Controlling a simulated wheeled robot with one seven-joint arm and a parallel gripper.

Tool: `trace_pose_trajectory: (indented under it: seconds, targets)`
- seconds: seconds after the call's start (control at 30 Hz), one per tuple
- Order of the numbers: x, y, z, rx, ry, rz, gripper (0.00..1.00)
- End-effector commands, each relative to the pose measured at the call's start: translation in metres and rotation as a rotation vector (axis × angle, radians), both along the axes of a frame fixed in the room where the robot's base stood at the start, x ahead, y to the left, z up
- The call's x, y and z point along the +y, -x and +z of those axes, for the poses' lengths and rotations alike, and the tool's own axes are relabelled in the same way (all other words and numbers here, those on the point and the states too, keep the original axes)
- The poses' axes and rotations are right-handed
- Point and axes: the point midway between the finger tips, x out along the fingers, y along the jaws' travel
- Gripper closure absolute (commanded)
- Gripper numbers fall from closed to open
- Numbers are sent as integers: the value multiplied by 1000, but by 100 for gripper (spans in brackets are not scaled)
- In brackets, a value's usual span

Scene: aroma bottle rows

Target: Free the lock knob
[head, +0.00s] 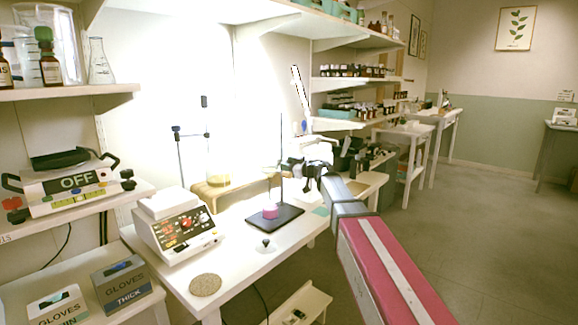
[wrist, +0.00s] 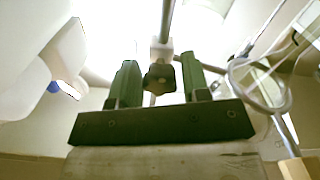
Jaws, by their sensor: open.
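The lock knob (wrist: 160,78) is a dark lobed knob on a pale clamp block (wrist: 161,50), which sits on a grey upright rod (wrist: 167,18). In the wrist view the knob lies between the two green fingers of my gripper (wrist: 159,62), with a visible gap on each side. My gripper is open and holds nothing. In the head view my gripper (head: 308,175) is beside the thin rod (head: 281,150) of a stand with a black base (head: 288,219). The knob is too small and cluttered to make out there.
A pink object (head: 270,210) sits on the stand base. A white device with dials (head: 175,230), a cork disc (head: 205,285) and a small black-topped piece (head: 265,244) are on the bench. In the wrist view a pale looped tube (wrist: 255,85) is close on the right.

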Motion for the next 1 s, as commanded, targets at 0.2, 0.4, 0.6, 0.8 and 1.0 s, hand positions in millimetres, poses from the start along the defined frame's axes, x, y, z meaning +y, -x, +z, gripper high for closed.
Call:
trace_pose_trajectory:
  seconds: [0.2, 0.4, 0.6, 0.8, 1.0]
  targets:
    - [0, 0, 0, 0, 0, 0, 57]
    - [0, 0, 0, 0, 0, 0, 92]
    - [0, 0, 0, -13, 10, 0, 91]
    - [0, 0, 0, -74, 58, 1, 91]
    - [0, 0, 0, -192, 150, 1, 91]
